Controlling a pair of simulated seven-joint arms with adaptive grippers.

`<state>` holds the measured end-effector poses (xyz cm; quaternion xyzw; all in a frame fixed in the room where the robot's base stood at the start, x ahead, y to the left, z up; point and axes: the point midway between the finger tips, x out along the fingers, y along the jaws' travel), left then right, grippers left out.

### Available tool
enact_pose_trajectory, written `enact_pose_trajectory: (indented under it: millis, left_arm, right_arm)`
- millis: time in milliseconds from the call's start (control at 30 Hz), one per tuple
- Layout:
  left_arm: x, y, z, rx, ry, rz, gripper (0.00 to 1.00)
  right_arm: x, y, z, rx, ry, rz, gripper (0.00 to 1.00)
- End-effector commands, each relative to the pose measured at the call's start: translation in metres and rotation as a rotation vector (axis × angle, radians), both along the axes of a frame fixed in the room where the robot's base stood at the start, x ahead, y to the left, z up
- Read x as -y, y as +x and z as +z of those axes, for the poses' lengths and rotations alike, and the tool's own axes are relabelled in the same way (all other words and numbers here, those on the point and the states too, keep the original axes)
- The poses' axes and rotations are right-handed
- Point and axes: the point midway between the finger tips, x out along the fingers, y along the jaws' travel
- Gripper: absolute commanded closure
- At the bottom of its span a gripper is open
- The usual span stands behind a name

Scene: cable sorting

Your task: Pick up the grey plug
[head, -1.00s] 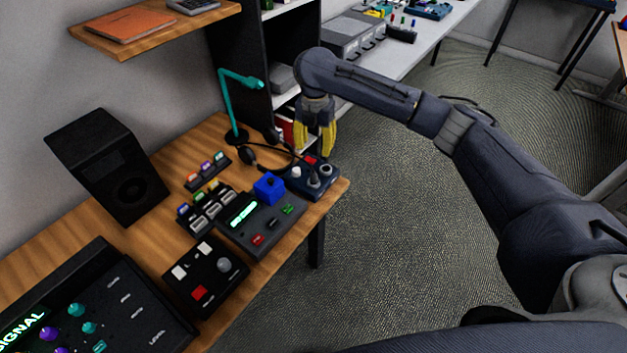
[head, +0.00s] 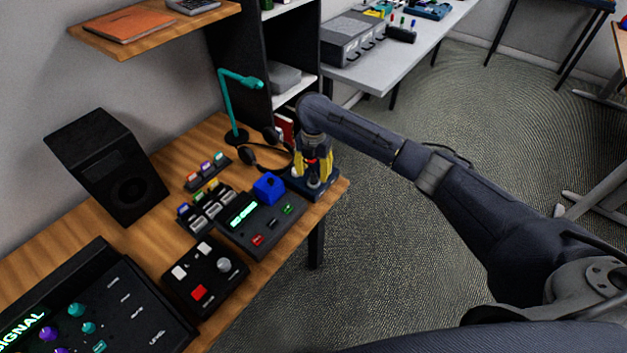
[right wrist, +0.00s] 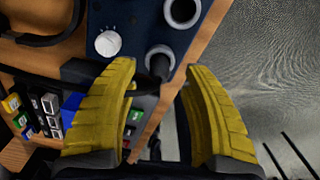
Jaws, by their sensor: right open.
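A dark blue box (right wrist: 138,20) stands at the right end of the wooden desk, with a white knob (right wrist: 108,43) and two round grey-rimmed fittings on top. What looks like the grey plug (right wrist: 160,60) is the lower fitting, with a dark stem, in the right wrist view. My right gripper (head: 313,178) is open and points down over the box. In the right wrist view its yellow fingertips (right wrist: 160,70) lie on either side of the plug, with gaps showing. Whether they touch it is unclear. My left gripper is not in view.
A blue cube (head: 269,187) sits on a console with a green display (head: 243,212), left of the gripper. Headphones (head: 268,150) and a teal lamp (head: 233,110) stand behind. The desk edge is close on the right, with open floor beyond.

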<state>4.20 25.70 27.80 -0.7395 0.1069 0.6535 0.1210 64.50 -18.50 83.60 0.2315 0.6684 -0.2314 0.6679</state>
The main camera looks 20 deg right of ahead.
Motion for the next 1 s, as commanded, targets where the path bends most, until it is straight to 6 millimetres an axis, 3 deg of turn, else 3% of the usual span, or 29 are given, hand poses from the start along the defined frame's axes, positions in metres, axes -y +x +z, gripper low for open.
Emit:
enact_pose_trajectory:
  millis: [200, 533, 933, 1000]
  left_arm:
    - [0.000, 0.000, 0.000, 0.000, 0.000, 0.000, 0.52]
    - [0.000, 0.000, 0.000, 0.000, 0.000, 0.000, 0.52]
    - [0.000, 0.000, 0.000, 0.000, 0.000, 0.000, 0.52]
    - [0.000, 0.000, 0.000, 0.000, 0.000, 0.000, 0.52]
  right_arm:
    - [0.000, 0.000, -0.018, -0.001, 0.001, -0.001, 0.53]
    - [0.000, 0.000, -0.021, 0.001, -0.001, -0.001, 0.53]
    - [0.001, 0.000, -0.020, 0.001, -0.001, -0.001, 0.99]
    - [0.001, 0.000, -0.020, 0.001, -0.001, -0.001, 1.00]
